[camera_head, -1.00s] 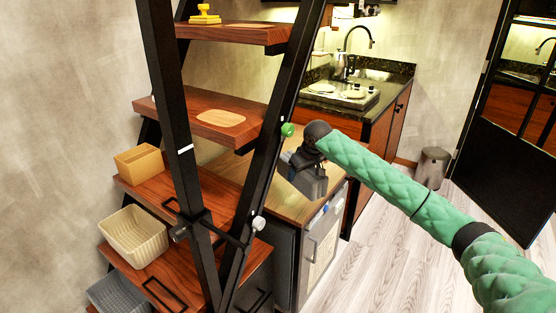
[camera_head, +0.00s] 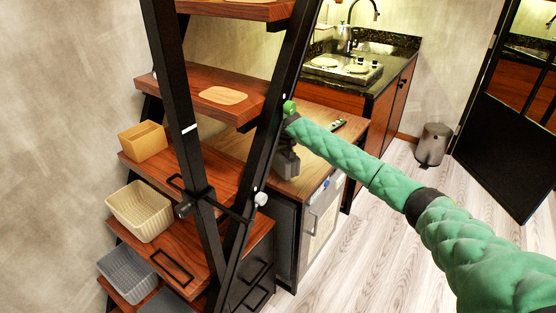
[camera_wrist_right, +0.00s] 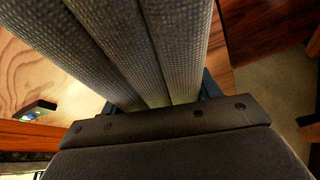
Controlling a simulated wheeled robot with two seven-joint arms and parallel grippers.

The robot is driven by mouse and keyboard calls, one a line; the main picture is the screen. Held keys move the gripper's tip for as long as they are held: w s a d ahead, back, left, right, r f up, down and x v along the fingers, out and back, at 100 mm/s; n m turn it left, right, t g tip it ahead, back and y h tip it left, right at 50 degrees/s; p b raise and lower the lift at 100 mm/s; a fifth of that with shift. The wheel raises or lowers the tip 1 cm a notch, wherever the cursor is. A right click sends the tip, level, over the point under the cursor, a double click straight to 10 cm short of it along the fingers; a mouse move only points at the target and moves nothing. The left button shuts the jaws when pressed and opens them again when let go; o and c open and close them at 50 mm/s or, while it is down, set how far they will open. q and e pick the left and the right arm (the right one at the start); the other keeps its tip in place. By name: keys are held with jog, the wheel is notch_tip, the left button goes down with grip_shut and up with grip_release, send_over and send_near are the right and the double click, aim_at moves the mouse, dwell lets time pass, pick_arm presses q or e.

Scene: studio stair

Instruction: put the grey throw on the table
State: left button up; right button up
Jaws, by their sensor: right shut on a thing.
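The grey throw (camera_wrist_right: 140,45) is a thick, woven, folded bundle in the right wrist view, held in my right gripper. My right gripper (camera_head: 287,163) is over the light wooden top of the low table-like cabinet (camera_head: 318,150), just behind the black ladder post. It is shut on the throw. The light wood also shows in the right wrist view (camera_wrist_right: 30,75), beyond the throw. In the head view I cannot make out the throw apart from the gripper. Whether the throw touches the wood is unclear. My left gripper is out of view.
A black slanted ladder frame (camera_head: 180,110) stands close in front, left of my right arm. Stair shelves (camera_head: 150,85) hold a yellow box (camera_head: 143,142), a cream basket (camera_head: 140,210) and a grey basket (camera_head: 127,272). A small dark device (camera_head: 339,125) lies on the wooden top. Open floor (camera_head: 375,240) is at right.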

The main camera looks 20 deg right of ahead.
notch_tip(320, 180, down, 2)
jog(key=shift+f+p, duration=0.1)
jog(key=shift+p, duration=0.2)
jog(key=shift+f, duration=0.35)
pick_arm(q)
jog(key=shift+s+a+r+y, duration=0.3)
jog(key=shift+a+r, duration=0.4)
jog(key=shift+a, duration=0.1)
pick_arm(e)
jog(key=shift+f, duration=0.1)
jog(key=o, duration=1.2)
jog(key=shift+c, duration=0.2)
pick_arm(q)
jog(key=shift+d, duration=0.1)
